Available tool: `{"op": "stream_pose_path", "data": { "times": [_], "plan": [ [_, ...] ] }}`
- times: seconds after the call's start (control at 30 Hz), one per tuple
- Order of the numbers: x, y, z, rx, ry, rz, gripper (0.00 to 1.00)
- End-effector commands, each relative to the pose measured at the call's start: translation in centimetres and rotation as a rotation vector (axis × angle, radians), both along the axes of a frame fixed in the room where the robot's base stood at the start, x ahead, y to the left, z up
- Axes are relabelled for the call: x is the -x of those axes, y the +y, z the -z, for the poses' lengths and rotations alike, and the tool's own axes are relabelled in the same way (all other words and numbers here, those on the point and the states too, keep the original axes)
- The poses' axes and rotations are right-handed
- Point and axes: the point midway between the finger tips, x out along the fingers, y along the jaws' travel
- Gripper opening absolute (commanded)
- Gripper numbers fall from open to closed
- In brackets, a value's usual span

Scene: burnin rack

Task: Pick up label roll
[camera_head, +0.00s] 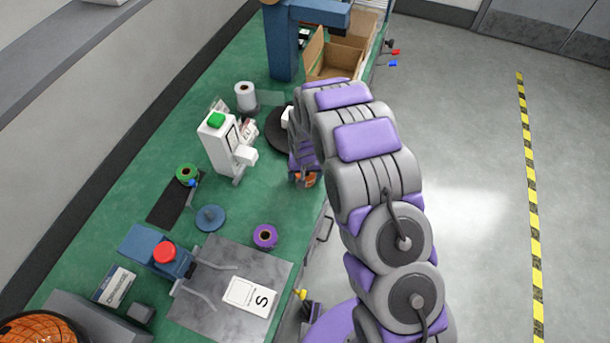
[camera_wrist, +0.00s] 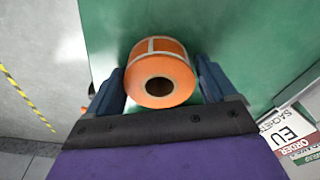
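An orange label roll (camera_wrist: 160,75) with a dark hollow core sits between my gripper's two fingers in the wrist view. Its round end faces the camera and pale lines cross its orange side. In the head view a small orange part of the roll (camera_head: 306,181) shows below my gripper (camera_head: 303,165), by the bench's right edge. In the wrist view my gripper (camera_wrist: 160,80) has one finger close on each side of the roll. I cannot tell whether both fingers press on it, or whether it rests on the bench. My arm hides much of this area in the head view.
The green bench (camera_head: 215,265) also carries a purple roll (camera_head: 265,236), a green roll (camera_head: 187,174), a white label printer (camera_head: 220,142), a white roll (camera_head: 245,96) and a cardboard box (camera_head: 335,57). Floor with a striped line (camera_head: 530,200) lies clear to the right.

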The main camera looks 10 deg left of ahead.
Motion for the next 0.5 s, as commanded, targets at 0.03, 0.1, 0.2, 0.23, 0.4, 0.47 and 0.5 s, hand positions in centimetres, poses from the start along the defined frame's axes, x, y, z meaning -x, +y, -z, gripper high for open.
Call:
{"op": "stream_pose_path", "data": {
  "times": [0.03, 0.1, 0.2, 0.23, 0.4, 0.47, 0.5],
  "plan": [
    [0.00, 0.00, 0.00, 0.000, 0.000, 0.000, 0.80],
    [-0.01, 0.00, -0.01, 0.000, 0.000, 0.000, 0.73],
    [0.00, 0.00, 0.00, 0.000, 0.000, 0.000, 0.64],
    [0.00, 0.00, 0.00, 0.000, 0.000, 0.000, 0.61],
    [-0.01, 0.01, 0.00, 0.000, 0.000, 0.000, 0.44],
    [-0.01, 0.02, 0.00, 0.000, 0.000, 0.000, 0.41],
    [-0.01, 0.02, 0.00, 0.000, 0.000, 0.000, 0.41]
  ]
}}
